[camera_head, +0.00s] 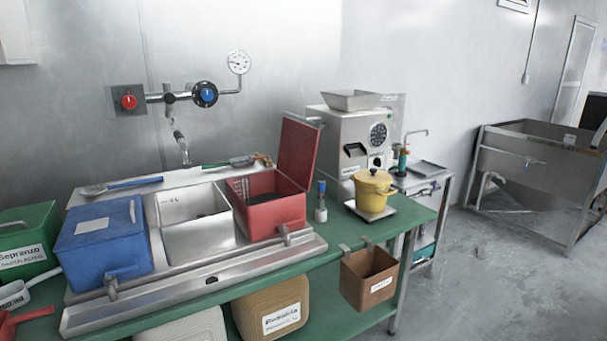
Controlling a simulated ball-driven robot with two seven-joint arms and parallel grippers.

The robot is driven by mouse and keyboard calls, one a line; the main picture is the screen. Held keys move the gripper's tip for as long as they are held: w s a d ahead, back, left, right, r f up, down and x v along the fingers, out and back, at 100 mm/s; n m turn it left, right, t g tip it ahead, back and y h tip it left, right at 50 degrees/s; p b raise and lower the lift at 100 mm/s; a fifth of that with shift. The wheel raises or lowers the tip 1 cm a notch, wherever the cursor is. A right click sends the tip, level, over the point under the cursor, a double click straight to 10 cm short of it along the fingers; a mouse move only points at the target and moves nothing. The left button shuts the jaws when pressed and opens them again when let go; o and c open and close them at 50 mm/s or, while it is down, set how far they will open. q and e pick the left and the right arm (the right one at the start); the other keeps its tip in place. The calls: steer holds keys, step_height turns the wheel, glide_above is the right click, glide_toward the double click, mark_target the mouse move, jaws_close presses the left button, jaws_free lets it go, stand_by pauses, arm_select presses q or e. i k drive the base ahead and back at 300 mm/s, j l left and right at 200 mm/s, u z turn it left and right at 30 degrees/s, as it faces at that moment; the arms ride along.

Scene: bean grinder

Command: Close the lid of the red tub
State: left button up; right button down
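The red tub (272,222) sits at the right end of a steel tray on the green bench. Its red lid (297,151) stands open, roughly upright along the tub's right side. The tub's inside is visible, with dark contents low down and a wire-like piece at its left wall. A small metal spout or tap is on its front. Neither of my grippers is in view.
The grinder (348,140) stands behind. A brown bin (368,284) hangs at the bench front.

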mark_target(298, 142)
steer(key=l+u, duration=0.15)
steer(key=u, duration=0.25)
steer(key=i+l+u, duration=0.1)
steer(key=u, duration=0.3)
steer(key=l+u, duration=0.35)
steer(key=l, duration=0.7)
steer(key=l+u, duration=0.35)
steer(key=l, duration=0.7)
